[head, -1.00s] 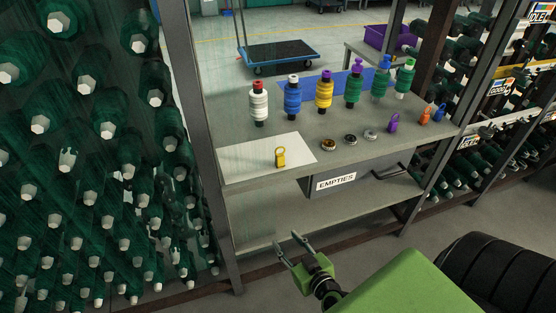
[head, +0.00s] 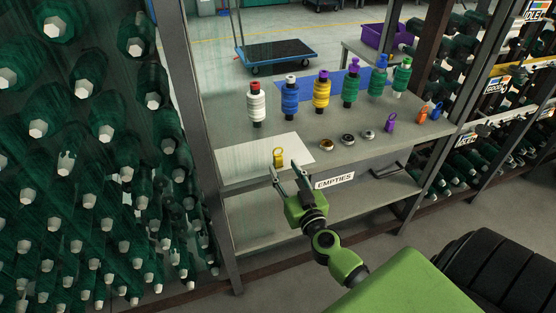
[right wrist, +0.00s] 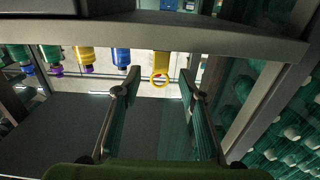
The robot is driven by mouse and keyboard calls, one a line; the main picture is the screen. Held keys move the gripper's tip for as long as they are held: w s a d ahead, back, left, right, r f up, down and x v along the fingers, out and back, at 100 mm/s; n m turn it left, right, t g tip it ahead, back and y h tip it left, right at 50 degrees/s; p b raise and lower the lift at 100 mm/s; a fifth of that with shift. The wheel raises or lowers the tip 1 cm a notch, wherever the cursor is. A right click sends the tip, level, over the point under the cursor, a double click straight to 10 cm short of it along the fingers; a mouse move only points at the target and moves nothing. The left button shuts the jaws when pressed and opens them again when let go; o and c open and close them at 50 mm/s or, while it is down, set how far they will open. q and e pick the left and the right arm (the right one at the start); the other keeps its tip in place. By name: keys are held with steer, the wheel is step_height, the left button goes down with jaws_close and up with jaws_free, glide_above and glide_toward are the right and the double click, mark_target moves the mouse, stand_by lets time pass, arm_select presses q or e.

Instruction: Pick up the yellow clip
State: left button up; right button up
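The yellow clip (head: 278,157) stands on the white sheet (head: 248,158) at the front left of the grey shelf top. It has a ring at its top in the head view. My right gripper (head: 285,169) is open and empty at the shelf's front edge, just in front of and slightly below the clip. In the right wrist view the clip (right wrist: 161,68) shows beyond and between the two spread fingers (right wrist: 158,84), apart from both. My left gripper is not in view.
Several thread spools, such as the yellow one (head: 321,92), stand behind on the shelf. Small rings (head: 348,139) and a purple clip (head: 390,123) lie to the right. A post (head: 204,130) rises at left. An EMPTIES bin (head: 345,186) hangs below the top.

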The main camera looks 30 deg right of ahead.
mark_target(279, 159)
steer(key=shift+x, duration=2.75)
steer(key=shift+r, duration=0.15)
jaws_close()
steer(key=shift+r, duration=0.15)
